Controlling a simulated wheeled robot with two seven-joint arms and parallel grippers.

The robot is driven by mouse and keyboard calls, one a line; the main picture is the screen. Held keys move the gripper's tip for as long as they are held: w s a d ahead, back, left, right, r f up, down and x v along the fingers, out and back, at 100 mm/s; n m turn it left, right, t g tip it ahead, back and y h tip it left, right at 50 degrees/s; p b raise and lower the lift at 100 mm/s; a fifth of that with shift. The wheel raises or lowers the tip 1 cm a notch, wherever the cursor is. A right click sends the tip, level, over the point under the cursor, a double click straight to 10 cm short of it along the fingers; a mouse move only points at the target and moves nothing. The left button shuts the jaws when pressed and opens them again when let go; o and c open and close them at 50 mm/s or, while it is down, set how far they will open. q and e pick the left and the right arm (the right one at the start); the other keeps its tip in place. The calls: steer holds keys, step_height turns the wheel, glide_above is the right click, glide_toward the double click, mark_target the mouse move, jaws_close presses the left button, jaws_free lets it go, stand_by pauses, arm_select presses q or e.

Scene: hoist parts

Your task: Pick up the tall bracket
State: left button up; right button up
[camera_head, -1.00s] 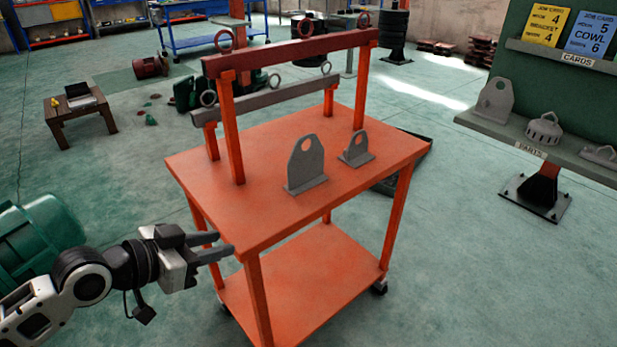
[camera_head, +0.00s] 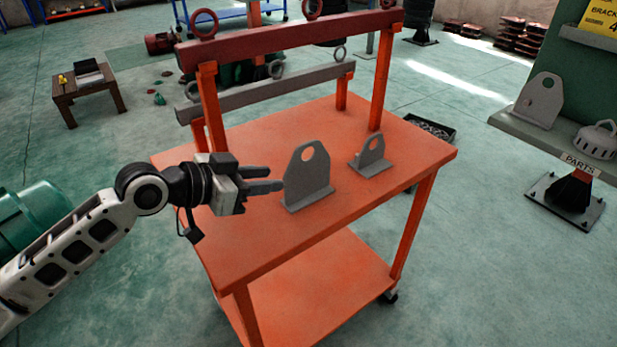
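The tall bracket (camera_head: 308,180) is a grey plate with a rounded top, a round hole and a flat foot. It stands upright on the orange cart top, left of a shorter grey bracket (camera_head: 370,156). My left gripper (camera_head: 281,180) is over the cart top, its fingers pointing right at the tall bracket's left edge. The two dark fingers show a small gap between them and hold nothing. I cannot tell whether the fingertips touch the bracket. My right gripper is not in view.
The orange cart (camera_head: 245,243) carries a dark red beam (camera_head: 290,37) and a grey beam (camera_head: 270,91) with rings on posts behind the brackets. A shelf at right holds another tall grey bracket (camera_head: 540,100) and a domed part (camera_head: 597,140). The cart's front right top is clear.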

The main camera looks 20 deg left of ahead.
mark_target(307, 172)
arm_select(q)
steer(key=x, duration=0.9)
steer(key=shift+w, duration=0.2)
steer(key=shift+c, duration=0.3)
jaws_close()
stand_by(0.5)
steer(key=shift+r, duration=0.2)
stand_by(0.3)
